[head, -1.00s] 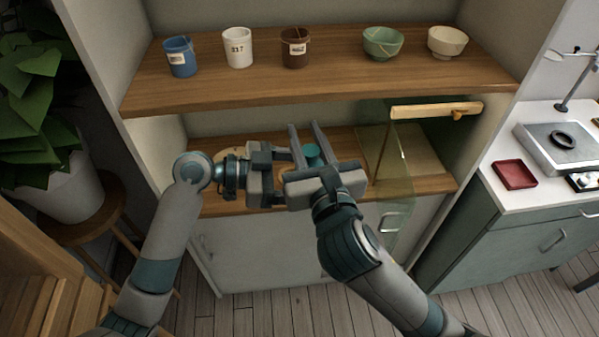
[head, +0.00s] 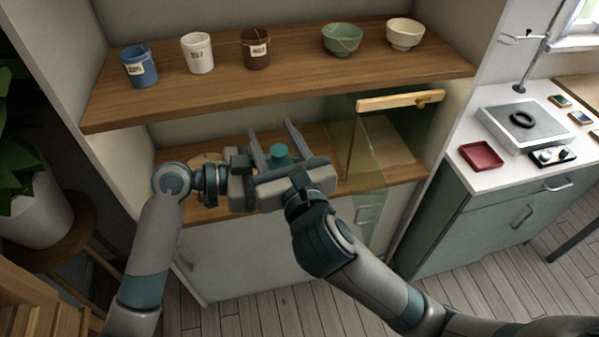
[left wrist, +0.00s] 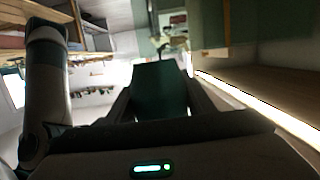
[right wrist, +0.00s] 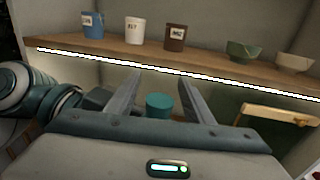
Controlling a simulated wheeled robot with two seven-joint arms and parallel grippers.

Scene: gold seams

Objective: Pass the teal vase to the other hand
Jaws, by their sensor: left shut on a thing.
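The teal vase (head: 279,154) is held up in front of the lower shelf of the cabinet. My left gripper (head: 246,172) is shut on it from the left; in the left wrist view the dark teal vase (left wrist: 161,90) fills the space between its fingers. My right gripper (head: 271,132) is open, its two fingers on either side of the vase in the head view. In the right wrist view the vase (right wrist: 159,106) shows between those fingers, with gaps on both sides. The lower part of the vase is hidden behind the right gripper's body.
The upper shelf (head: 290,78) holds blue, white and brown cups, a green bowl (head: 342,39) and a cream bowl (head: 405,33). A glass door with a wooden rail (head: 400,101) stands right of the grippers. A counter with a red tray (head: 481,156) is further right.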

